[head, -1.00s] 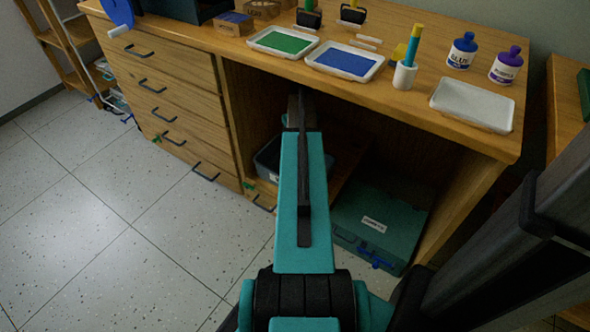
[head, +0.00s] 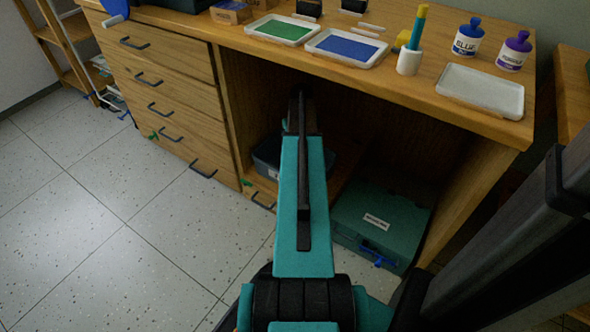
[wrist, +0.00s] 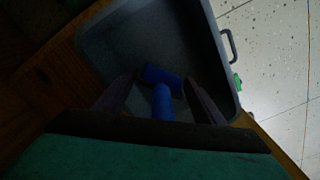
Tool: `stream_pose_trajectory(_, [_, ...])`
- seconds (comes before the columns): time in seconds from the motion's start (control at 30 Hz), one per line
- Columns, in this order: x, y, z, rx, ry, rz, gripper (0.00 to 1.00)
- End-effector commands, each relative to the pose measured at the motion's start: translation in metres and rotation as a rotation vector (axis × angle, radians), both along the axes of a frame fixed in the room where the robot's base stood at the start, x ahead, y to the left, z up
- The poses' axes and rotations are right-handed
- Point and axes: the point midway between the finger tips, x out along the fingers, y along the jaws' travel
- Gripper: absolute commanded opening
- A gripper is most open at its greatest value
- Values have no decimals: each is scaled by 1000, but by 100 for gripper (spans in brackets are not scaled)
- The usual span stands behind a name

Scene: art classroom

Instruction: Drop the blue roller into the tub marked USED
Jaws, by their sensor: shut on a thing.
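The blue roller (wrist: 163,103) shows between the two fingers of my gripper (wrist: 166,100) in the wrist view, with its blue cross-piece at the far end. My gripper is shut on it. The roller is over the inside of a dark grey tub (wrist: 217,60); I cannot tell how far above the floor it is. In the head view the tub (head: 265,160) stands in the desk's open bay, partly hidden behind my arm. A pale label is partly visible on its front, but I cannot read it. The fingers and roller are hidden in the head view.
The desk top (head: 420,90) overhangs the bay. A green case (head: 380,222) with a blue latch lies at the bay's right. Drawers (head: 165,95) with dark handles stand at left. Paint trays (head: 347,47), a white tray (head: 480,90) and bottles stand on top. The floor (head: 100,220) at left is clear.

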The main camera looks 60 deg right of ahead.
Motion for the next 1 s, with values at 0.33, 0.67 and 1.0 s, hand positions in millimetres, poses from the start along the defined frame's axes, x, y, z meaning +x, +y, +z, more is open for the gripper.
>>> stream_pose_trajectory(0.33, [0, 0, -11, -1, -1, -1, 37])
stream_pose_trajectory(0.67, [-1, -1, -10, 0, 0, -1, 77])
stream_pose_trajectory(1.0, [-1, -1, -10, 0, 0, -2, 85])
